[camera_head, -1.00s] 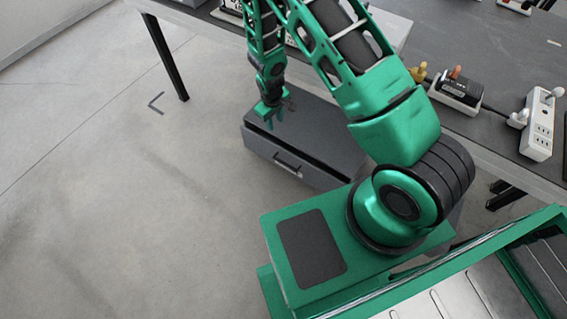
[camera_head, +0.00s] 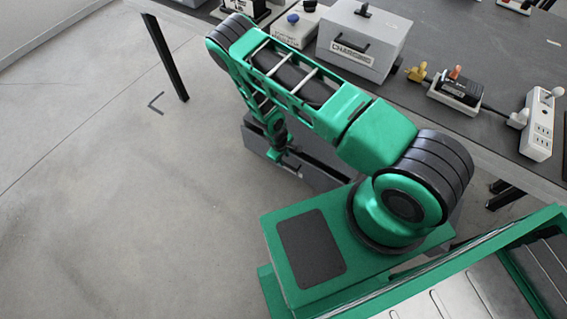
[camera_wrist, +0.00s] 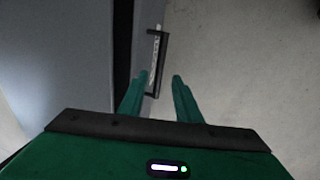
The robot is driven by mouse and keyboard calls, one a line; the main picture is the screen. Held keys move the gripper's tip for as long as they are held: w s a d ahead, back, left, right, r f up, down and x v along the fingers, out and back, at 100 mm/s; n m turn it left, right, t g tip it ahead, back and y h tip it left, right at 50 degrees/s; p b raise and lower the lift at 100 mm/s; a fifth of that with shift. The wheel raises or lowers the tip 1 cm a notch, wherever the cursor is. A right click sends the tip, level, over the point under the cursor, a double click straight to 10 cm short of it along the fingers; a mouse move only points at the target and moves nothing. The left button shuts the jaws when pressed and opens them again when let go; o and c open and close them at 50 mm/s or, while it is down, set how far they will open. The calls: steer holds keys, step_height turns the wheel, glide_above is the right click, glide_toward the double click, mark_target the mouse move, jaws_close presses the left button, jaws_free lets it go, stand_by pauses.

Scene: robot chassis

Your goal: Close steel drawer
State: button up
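The steel drawer (camera_head: 318,178) is in a low grey cabinet (camera_head: 322,153) beneath the table's front edge. In the wrist view a dark gap lies between the cabinet top (camera_wrist: 65,50) and the drawer front (camera_wrist: 149,40), so the drawer looks slightly out. Its black bar handle (camera_wrist: 165,60) runs lengthwise in that view. My gripper (camera_head: 279,157) is low at the drawer front, by the handle. In the wrist view its fingers (camera_wrist: 162,78) are apart, with the handle's near end between or just beyond the tips. Contact cannot be told. My arm hides part of the cabinet.
The dark table (camera_head: 425,125) above the cabinet carries a grey box marked CHARGING (camera_head: 360,45), a black adapter (camera_head: 458,88) and a white power strip (camera_head: 541,125). A table leg (camera_head: 166,58) stands at the left. The floor (camera_head: 150,220) before the drawer is clear.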

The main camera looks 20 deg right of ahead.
mark_target(285, 164)
steer(key=shift+w+d+f, duration=0.1)
steer(key=shift+d+f, duration=0.05)
steer(key=shift+f, duration=0.8)
steer(key=shift+w+d+f, duration=0.1)
steer(key=shift+w+f, duration=0.05)
steer(key=shift+f, duration=0.85)
steer(key=shift+w+d+f, duration=0.1)
steer(key=shift+d+f, duration=0.05)
steer(key=shift+f, duration=0.8)
jaws_close()
